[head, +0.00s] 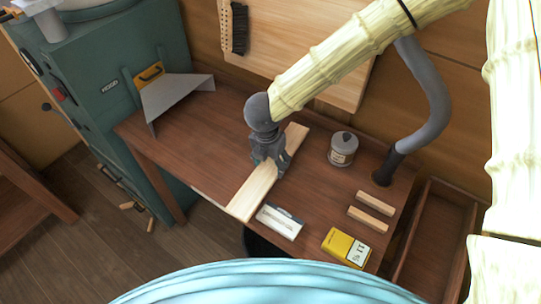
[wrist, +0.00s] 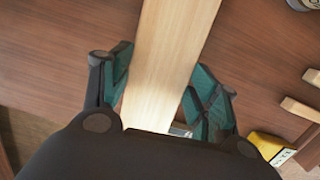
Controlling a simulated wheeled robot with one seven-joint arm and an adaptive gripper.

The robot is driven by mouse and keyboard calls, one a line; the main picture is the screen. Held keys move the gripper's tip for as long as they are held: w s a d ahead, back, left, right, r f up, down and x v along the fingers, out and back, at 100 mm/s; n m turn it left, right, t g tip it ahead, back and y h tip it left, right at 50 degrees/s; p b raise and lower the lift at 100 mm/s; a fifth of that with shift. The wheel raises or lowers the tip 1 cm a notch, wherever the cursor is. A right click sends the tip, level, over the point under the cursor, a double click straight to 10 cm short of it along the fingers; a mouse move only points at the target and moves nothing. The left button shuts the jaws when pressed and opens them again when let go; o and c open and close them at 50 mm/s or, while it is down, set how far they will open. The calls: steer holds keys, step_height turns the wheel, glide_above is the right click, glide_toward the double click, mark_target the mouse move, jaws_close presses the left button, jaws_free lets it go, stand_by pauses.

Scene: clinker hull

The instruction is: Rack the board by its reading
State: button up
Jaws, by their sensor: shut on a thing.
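A long pale wooden board (head: 252,195) lies diagonally over the brown bench; it also fills the top middle of the wrist view (wrist: 172,50). My gripper (head: 270,160) is shut on the board around its middle, with a teal-padded finger at each side edge in the wrist view (wrist: 160,92). I cannot tell whether the board touches the bench. A yellow meter (head: 341,245) with a pale display lies near the bench's front right; the display is too small to read surely. It shows partly at the wrist view's lower right (wrist: 266,143).
A white box-like item (head: 280,222) lies right of the board's near end. Two short wooden strips (head: 375,203) and a lidded tin (head: 342,148) stand to the right. An open wooden compartment (head: 436,240) is beyond the bench's right edge. A teal machine (head: 110,105) with a grey metal chute (head: 176,95) is left.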

steer(key=s+b, duration=0.1)
steer(key=s, duration=0.2)
steer(key=s+b, duration=0.1)
steer(key=s, duration=0.2)
steer(key=s+r+b, duration=0.1)
steer(key=s, duration=0.3)
steer(key=shift+d, duration=0.3)
steer(key=shift+a, duration=0.15)
